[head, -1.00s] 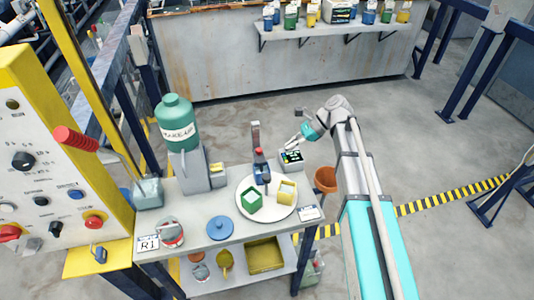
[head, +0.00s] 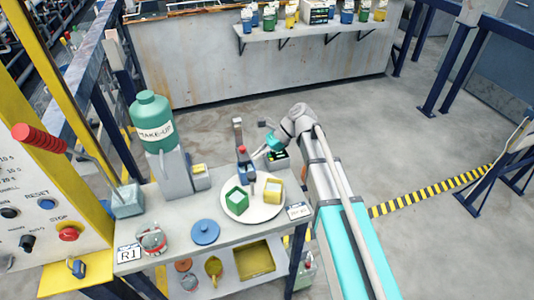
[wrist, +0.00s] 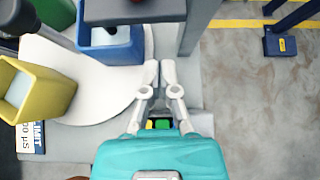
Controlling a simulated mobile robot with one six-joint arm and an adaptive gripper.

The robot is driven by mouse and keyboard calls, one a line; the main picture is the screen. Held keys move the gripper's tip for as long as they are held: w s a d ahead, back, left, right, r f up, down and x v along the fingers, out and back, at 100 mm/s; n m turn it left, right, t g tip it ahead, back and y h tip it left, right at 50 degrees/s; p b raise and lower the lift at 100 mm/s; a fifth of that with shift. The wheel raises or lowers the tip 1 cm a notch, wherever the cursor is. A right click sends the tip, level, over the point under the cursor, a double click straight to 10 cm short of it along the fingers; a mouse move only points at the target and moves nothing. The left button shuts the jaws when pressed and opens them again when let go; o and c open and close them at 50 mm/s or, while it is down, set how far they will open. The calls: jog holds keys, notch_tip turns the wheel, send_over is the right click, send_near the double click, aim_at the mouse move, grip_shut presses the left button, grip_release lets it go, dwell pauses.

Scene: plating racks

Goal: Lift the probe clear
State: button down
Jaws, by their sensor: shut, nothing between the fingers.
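A grey stand post (head: 238,130) rises behind the round white plate (head: 262,213). A dark head with a little red (head: 242,154) is on it, above a blue beaker (head: 246,178); I cannot clearly make out the probe itself. In the wrist view a dark block (wrist: 130,10) overhangs the blue beaker (wrist: 115,48), which holds something pale; the post (wrist: 200,22) is to its right. My gripper (head: 256,154) is right of the stand; in the wrist view its fingertips (wrist: 160,66) are together and empty, beside the plate's edge.
A green beaker (head: 236,201) and a yellow beaker (head: 273,191) stand on the plate. A green make-up bottle (head: 152,122) and a blue lid (head: 205,232) are to the left. Open floor lies right.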

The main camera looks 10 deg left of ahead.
jog(key=shift+b+x, duration=0.8)
jog(key=shift+x, duration=0.8)
jog(key=shift+r+p, duration=2.1)
jog(key=shift+p, duration=0.05)
notch_tip(320, 180, up, 6)
jog(key=p, duration=0.6)
jog(key=shift+w+r, duration=0.1)
jog(key=shift+r, duration=0.05)
